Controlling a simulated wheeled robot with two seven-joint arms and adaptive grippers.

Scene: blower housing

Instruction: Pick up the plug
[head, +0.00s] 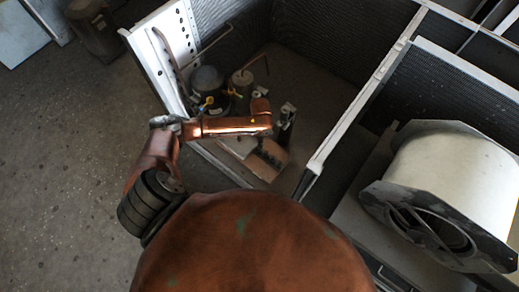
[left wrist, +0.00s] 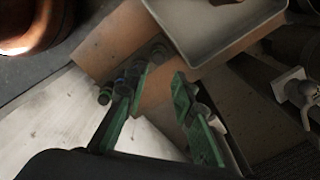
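A brown block (head: 267,158) lies low inside the open housing in the head view, with a row of small dark spots on it. My right gripper is not in view.
A dark rounded motor-like part (head: 207,80) and a cylinder (head: 242,82) stand close to my left arm. The housing's pale edge (head: 350,112) runs to the right, with a large white drum (head: 452,172) beyond it.

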